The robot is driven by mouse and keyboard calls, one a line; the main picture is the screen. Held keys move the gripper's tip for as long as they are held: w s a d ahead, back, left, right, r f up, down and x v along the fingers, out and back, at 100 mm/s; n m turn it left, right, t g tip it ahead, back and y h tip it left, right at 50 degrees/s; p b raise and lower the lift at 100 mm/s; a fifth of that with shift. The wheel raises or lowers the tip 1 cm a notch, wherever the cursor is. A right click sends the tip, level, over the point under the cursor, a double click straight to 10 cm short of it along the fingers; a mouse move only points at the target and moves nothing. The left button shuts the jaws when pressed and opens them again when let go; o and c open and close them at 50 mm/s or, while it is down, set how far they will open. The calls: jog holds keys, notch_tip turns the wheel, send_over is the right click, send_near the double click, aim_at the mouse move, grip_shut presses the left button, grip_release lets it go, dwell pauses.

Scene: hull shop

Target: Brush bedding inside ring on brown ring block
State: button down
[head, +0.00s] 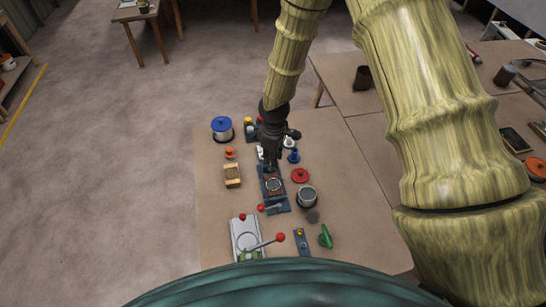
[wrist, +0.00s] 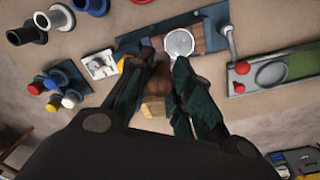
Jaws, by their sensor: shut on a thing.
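The brown ring block (head: 264,190) sits in a dark blue fixture near the table's middle, with a pale round ring (head: 273,184) on it. In the wrist view the ring (wrist: 179,43) lies just beyond my right fingertip, on the brown block (wrist: 212,38). My gripper (head: 270,163) points down at the far end of the block. In the wrist view my gripper (wrist: 158,74) is shut on a brown, round-ended thing (wrist: 160,82), which looks like a brush handle. Its working end is hidden, and I cannot tell whether it touches the block.
A tan wooden block (head: 232,175) stands left of the fixture. A red-knobbed lever press (head: 246,236) is at the near edge. Bare table lies at the left front.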

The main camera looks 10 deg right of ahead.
jog(key=shift+r, duration=0.15)
jog(key=shift+r+p, duration=0.95)
jog(key=shift+r, duration=0.55)
